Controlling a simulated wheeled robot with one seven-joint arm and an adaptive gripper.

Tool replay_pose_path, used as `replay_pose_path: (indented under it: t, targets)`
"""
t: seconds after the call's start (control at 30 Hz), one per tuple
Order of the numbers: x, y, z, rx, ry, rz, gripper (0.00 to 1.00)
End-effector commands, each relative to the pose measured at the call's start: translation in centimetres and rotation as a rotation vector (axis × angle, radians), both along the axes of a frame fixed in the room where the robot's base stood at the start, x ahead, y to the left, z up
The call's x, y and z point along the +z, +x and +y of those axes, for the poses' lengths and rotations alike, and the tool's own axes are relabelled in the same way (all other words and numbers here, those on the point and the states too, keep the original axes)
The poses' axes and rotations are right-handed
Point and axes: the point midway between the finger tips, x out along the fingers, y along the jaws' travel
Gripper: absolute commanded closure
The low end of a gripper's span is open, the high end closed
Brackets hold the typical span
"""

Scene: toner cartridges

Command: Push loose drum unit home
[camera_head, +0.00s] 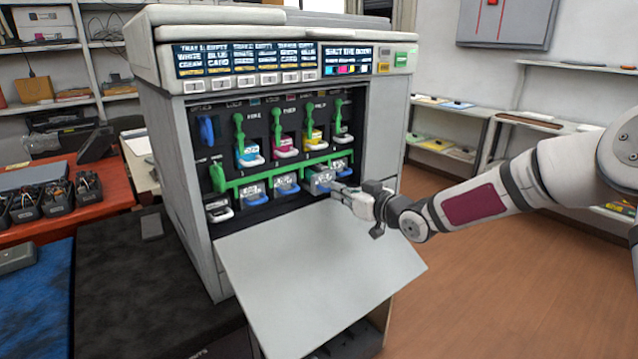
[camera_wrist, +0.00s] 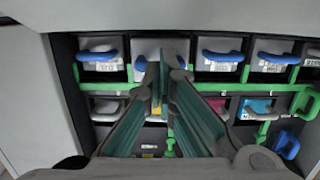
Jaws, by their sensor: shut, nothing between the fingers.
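The copier (camera_head: 175,150) stands with its front open. A lower row of grey drum units with blue handles sits in it. One drum unit (camera_head: 318,180), third from the left among the blue-handled ones, sticks out further than its neighbours (camera_head: 287,185). My gripper (camera_head: 338,191) is shut and empty at this unit's front. In the wrist view its fingertips (camera_wrist: 166,62) lie over the unit's face (camera_wrist: 150,46) and hide part of its blue handle. Whether they touch it I cannot tell. A neighbouring drum unit (camera_wrist: 220,62) sits further back.
A green bar (camera_head: 285,177) runs along the drum row. Toner cartridges (camera_head: 285,147) with green levers (camera_head: 277,122) sit above it. The lowered front door (camera_head: 320,260) slopes out below my gripper. A dark bench (camera_head: 130,290) stands left, and open floor (camera_head: 490,270) lies right.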

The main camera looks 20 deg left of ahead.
Motion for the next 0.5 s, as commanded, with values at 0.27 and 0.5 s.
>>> replay_pose_path:
  t: [0.27,0.5]
  targets:
    - [-0.2,1.4,1.8,0.000,0.001,0.001,1.00]
    - [-0.1,1.7,2.2,0.001,-0.001,0.001,1.00]
